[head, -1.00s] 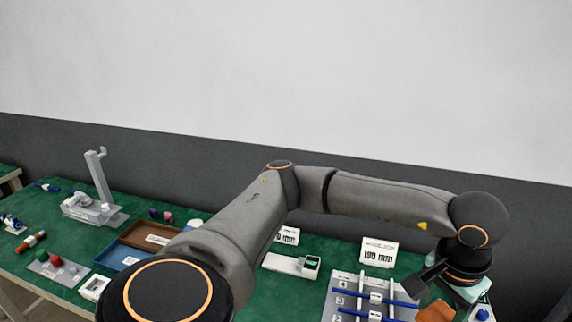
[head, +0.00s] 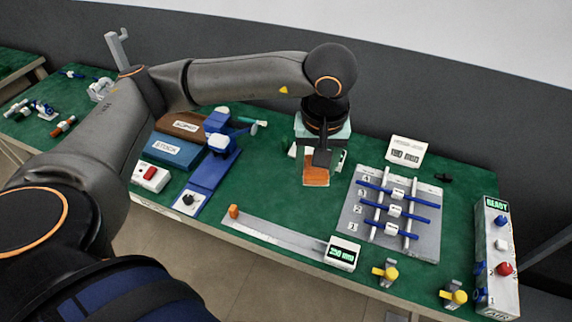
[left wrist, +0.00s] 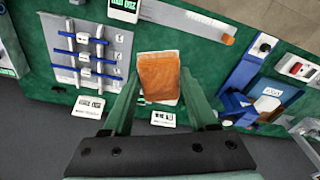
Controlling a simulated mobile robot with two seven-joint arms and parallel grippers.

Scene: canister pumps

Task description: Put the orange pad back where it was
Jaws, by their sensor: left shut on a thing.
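The orange pad (head: 316,174) is a flat, brownish-orange block hanging under my left wrist, over the green table, left of the grey rod plate. In the left wrist view the pad (left wrist: 158,76) sits between the two green fingers. My left gripper (left wrist: 159,80) is shut on it. In the head view the gripper (head: 316,158) is partly hidden by its dark wrist block. I cannot tell whether the pad touches the table. My right gripper is not in view.
The plate (head: 427,240) with several blue rods is right of the pad. A white sign (head: 405,151) stands behind it. A long grey scale with a readout (head: 342,253) lies in front. A blue press-like device (head: 205,180) and blue tray (head: 172,151) are left.

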